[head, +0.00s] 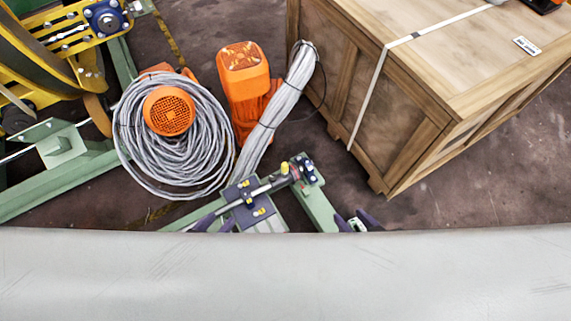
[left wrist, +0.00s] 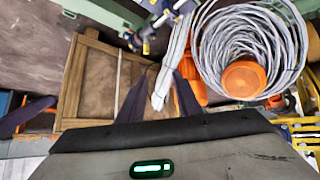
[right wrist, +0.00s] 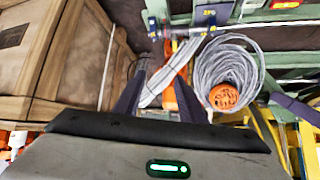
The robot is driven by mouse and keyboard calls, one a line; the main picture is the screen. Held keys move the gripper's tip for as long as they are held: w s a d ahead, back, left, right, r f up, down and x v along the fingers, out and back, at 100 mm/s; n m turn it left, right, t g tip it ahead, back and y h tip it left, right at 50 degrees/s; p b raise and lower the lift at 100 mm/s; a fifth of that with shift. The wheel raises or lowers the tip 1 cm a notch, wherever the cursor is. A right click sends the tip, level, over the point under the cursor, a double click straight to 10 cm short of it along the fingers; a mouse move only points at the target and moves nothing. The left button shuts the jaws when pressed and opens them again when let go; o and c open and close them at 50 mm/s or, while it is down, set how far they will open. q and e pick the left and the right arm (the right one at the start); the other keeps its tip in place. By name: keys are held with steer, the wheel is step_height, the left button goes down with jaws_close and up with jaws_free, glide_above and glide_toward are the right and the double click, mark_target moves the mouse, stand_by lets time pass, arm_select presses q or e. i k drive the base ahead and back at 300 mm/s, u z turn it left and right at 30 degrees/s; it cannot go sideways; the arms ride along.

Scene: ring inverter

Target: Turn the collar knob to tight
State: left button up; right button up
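A clamp fixture with dark plates, a metal rod and yellow marks (head: 248,203) stands at the front centre of the head view. A dark collar with a small yellow piece (head: 284,168) sits at the rod's upper right end; I cannot tell its setting. My left gripper (head: 214,223) is low beside the fixture's left side, partly hidden by my body. Its fingers are apart and empty in the left wrist view (left wrist: 160,80). My right gripper (head: 356,220) is to the right of the fixture, apart from it. Its fingers are apart and empty in the right wrist view (right wrist: 160,80).
A large wooden crate (head: 410,85) fills the right. A grey cable coil (head: 175,165), an orange motor (head: 243,85) and a cable bundle (head: 285,95) lie behind the fixture. Green and yellow machinery (head: 60,145) stands at the left. Dark floor (head: 335,175) shows between fixture and crate.

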mark_target(273, 178)
steer(key=z, duration=0.05)
steer(key=k, duration=1.1)
steer(key=u, duration=1)
steer(key=i, duration=1.3)
steer(key=z, duration=0.6)
